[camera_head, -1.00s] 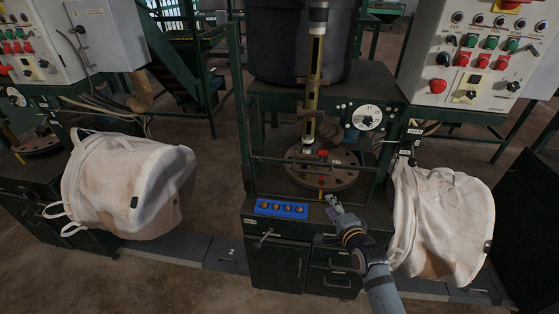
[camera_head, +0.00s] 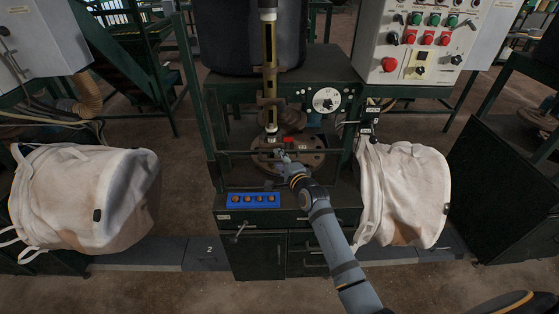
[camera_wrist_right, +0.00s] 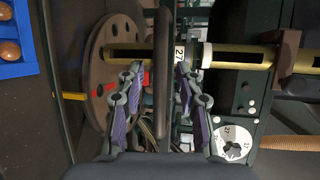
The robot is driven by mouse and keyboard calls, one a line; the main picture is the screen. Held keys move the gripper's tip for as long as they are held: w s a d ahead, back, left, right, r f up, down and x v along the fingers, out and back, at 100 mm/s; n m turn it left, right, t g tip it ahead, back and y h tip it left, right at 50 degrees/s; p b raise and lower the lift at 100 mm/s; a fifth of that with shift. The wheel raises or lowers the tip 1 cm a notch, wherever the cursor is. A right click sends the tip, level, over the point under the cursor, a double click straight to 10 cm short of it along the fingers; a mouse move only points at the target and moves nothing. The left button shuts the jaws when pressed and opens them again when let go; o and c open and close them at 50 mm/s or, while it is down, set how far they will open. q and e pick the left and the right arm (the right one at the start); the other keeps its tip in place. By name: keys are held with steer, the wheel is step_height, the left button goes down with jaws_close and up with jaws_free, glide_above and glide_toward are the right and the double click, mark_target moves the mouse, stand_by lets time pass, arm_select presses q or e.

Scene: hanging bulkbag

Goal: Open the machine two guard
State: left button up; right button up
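The machine two guard shows as a dark bar (camera_head: 236,154) running across the front of the middle machine, before its round brown plate (camera_head: 315,163). A floor plate marked 2 (camera_head: 209,250) lies at the machine's left foot. My right gripper (camera_head: 283,155) is at the middle of the bar. In the right wrist view the bar (camera_wrist_right: 161,85) runs upright between the two fingers of my right gripper (camera_wrist_right: 159,72). The fingers are apart, with a gap on each side of the bar, so it is around the bar but not closed on it. My left gripper is not in view.
White bulk bags hang left (camera_head: 85,195) and right (camera_head: 405,190). A control panel (camera_head: 430,40) stands at upper right.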

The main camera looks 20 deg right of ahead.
steer(key=shift+w, duration=0.15)
jaws_close()
stand_by(0.4)
